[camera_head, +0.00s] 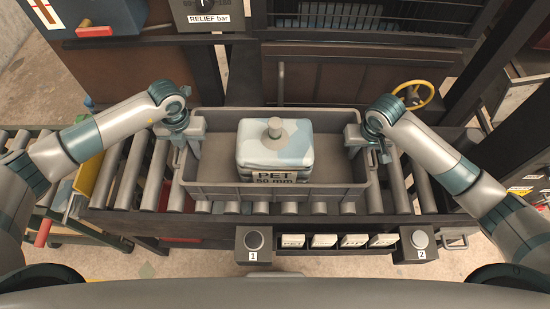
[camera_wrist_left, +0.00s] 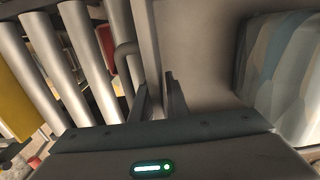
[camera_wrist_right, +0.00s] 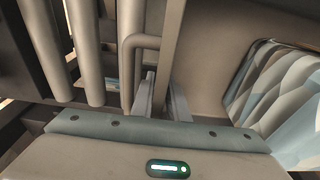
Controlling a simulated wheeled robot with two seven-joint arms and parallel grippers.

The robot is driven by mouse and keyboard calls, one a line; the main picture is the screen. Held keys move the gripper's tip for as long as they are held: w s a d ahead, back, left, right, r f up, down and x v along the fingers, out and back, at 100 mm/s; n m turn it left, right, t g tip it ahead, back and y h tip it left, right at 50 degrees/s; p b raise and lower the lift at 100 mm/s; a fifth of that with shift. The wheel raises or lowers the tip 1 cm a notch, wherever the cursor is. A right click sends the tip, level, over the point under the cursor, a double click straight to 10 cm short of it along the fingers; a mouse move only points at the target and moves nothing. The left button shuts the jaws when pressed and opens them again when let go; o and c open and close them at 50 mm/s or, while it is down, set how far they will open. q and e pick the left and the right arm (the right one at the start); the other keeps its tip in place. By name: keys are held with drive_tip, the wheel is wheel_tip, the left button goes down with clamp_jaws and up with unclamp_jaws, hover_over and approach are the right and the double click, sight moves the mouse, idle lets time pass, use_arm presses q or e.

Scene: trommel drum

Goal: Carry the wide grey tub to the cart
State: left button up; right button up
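The wide grey tub (camera_head: 215,190) is level over the roller conveyor in the middle of the head view; whether it touches the rollers cannot be told. A wrapped pale-blue and white bale (camera_head: 258,153) labelled PET 50 mm sits inside it, with a round knob on top. My left gripper (camera_head: 190,138) is at the tub's left end wall, its fingers on either side of the wall (camera_wrist_left: 152,45) and close against it. My right gripper (camera_head: 358,142) is at the right end wall, its fingers likewise close on both sides of the wall (camera_wrist_right: 168,45).
Rollers (camera_head: 133,170) extend left and right of the tub. Two numbered button boxes (camera_head: 253,243) (camera_head: 418,242) stand at the conveyor's front. A yellow handwheel (camera_head: 414,95) is behind my right arm. Dark machine panels and posts close off the back.

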use_arm(q)
clamp_jaws()
use_arm(e)
clamp_jaws()
use_arm(q)
drive_tip(key=shift+w+r, duration=0.1)
drive_tip(key=shift+r, duration=0.1)
use_arm(e)
drive_tip(key=shift+w+r, duration=0.15)
idle(1.0)
